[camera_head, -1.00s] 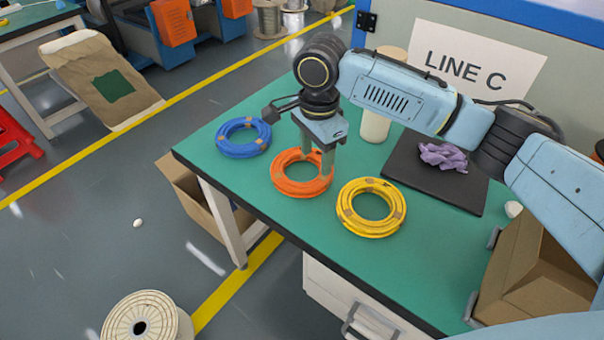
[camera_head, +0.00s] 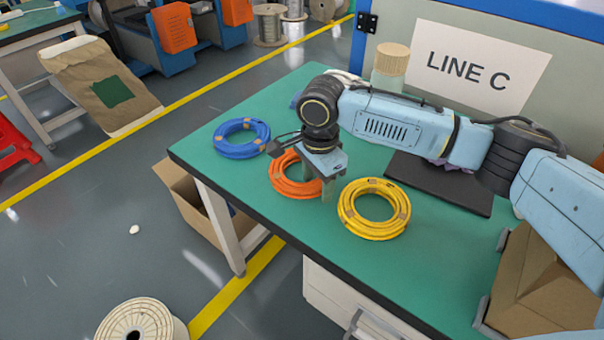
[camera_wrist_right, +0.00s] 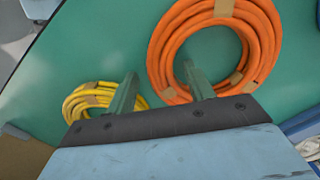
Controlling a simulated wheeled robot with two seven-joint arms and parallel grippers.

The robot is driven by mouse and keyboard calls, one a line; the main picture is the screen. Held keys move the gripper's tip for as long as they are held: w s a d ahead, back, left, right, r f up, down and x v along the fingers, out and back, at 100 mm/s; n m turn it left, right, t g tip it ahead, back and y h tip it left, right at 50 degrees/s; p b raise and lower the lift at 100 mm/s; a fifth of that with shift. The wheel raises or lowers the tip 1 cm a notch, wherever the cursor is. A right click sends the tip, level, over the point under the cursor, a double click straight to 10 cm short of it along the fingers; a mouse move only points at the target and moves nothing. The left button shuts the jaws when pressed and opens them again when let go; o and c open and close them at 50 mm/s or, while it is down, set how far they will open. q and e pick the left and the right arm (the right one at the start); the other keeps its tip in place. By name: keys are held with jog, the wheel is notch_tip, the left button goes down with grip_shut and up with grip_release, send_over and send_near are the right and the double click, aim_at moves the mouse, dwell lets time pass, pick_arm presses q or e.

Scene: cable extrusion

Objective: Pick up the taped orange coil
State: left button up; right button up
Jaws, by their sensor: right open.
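The orange coil (camera_head: 284,182) lies flat on the green table between the blue coil and the yellow coil. In the right wrist view the orange coil (camera_wrist_right: 166,62) shows brown tape patches. My right gripper (camera_head: 318,186) is open and empty, low at the coil's right side, and hides part of it. In the right wrist view one finger of the gripper (camera_wrist_right: 160,88) appears over the coil's hole and the other outside the ring, towards the yellow coil. I cannot tell whether they touch the coil. My left gripper is not in view.
The yellow coil (camera_head: 352,217) lies close to the right of the gripper. The blue coil (camera_head: 236,153) lies at the left table edge. The front table strip is clear.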

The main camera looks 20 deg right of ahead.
jog(key=shift+f, duration=0.15)
jog(key=shift+c, duration=0.3)
grip_shut()
